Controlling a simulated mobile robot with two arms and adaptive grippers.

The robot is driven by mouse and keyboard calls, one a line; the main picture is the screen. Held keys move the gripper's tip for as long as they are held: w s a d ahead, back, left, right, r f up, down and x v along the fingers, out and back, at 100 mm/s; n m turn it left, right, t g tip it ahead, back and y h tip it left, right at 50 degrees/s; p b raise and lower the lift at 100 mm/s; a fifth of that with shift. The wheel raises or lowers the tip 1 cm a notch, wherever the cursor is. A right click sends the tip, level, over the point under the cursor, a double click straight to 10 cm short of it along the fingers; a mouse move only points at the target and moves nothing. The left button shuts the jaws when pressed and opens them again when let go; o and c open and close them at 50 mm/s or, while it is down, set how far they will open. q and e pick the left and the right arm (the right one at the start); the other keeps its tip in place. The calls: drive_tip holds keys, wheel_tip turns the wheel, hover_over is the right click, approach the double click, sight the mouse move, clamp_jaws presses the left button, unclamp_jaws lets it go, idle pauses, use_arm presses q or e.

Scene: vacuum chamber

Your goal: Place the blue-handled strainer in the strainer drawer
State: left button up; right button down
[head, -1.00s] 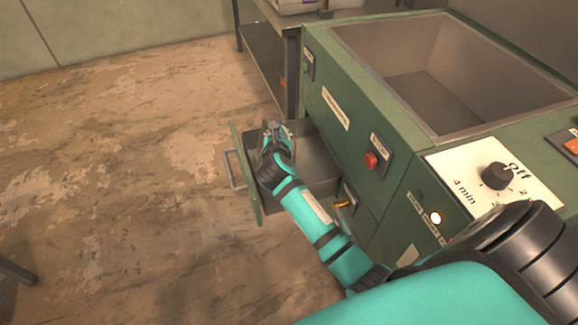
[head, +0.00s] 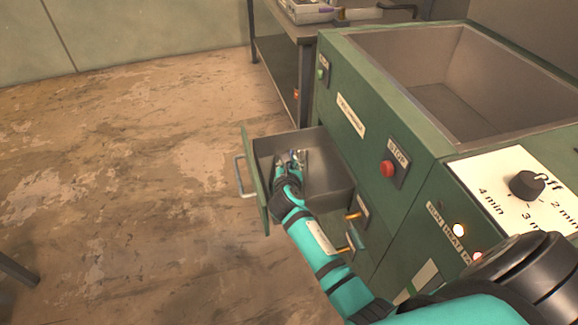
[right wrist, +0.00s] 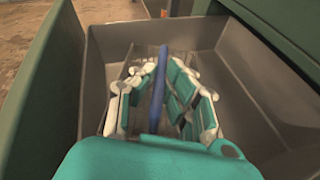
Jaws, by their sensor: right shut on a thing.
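The open drawer (head: 256,190) juts out from the green cabinet, its grey metal inside showing. It fills most of the right wrist view (right wrist: 245,75). My right gripper (head: 289,160) reaches into the drawer space. In the right wrist view my right gripper (right wrist: 161,70) is shut on the blue handle of the strainer (right wrist: 157,95), which runs lengthwise between the teal and white fingers. The strainer's far end is hard to make out, and I cannot tell whether it touches the drawer floor. My left gripper is not in view.
The green cabinet (head: 345,150) has an open basin (head: 450,80) on top, a red stop button (head: 388,168) and a timer knob (head: 527,185). A metal table (head: 285,60) stands behind. The floor left of the drawer is clear.

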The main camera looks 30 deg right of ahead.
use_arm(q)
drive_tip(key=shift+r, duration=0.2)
use_arm(e)
drive_tip(key=shift+f, duration=0.15)
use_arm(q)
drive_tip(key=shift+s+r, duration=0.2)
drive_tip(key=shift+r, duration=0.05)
use_arm(e)
drive_tip(key=shift+f, duration=0.35)
drive_tip(key=c, duration=1.4)
unclamp_jaws()
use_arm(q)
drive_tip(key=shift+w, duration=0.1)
use_arm(e)
drive_tip(key=shift+r, duration=0.1)
